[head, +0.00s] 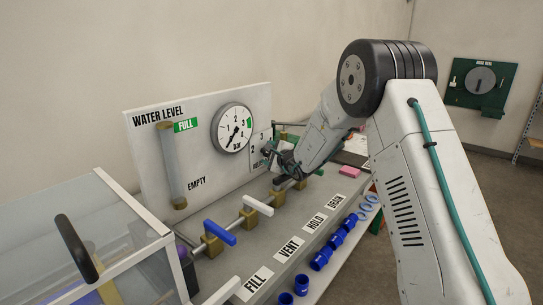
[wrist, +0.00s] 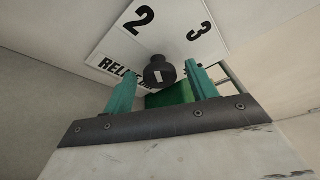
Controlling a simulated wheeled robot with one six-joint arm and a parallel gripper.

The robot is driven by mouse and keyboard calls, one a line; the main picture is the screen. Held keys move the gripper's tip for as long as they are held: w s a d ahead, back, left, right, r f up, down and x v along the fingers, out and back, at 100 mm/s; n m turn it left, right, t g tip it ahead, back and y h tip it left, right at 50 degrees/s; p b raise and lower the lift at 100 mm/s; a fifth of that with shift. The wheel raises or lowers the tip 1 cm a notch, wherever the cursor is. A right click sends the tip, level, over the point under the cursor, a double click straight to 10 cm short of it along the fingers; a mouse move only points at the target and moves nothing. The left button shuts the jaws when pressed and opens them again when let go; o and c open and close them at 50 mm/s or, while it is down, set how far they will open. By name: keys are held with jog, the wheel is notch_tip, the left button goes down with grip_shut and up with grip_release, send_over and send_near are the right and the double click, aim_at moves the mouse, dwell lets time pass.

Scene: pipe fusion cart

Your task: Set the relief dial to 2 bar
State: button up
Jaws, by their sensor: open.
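The relief dial is a black knob (wrist: 158,72) with a white mark on its face, in front of a white plate (wrist: 105,50) lettered with 2, 3 and a partly hidden "RELIEF" label. I cannot tell for sure which number the mark points at. My gripper (wrist: 162,78) is open, its two teal fingers on either side of the knob; contact is not clear. In the head view my gripper (head: 281,160) is at the right end of the white board, in front of the relief plate (head: 262,142), and the knob is hidden there.
A round gauge (head: 234,128) and a water level tube (head: 173,165) are on the board. A blue valve handle (head: 220,232) and a white valve handle (head: 258,203) stand left of my gripper. Blue fittings (head: 320,260) line the front. A clear box (head: 90,240) stands at left.

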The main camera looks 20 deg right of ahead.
notch_tip(320, 180, up, 4)
jog(key=shift+s+f, duration=0.1)
jog(key=shift+s, duration=0.05)
jog(key=s, duration=1)
jog(key=s+r, duration=0.1)
jog(key=s, duration=0.4)
jog(key=shift+s, duration=0.35)
jog(key=shift+r, duration=0.1)
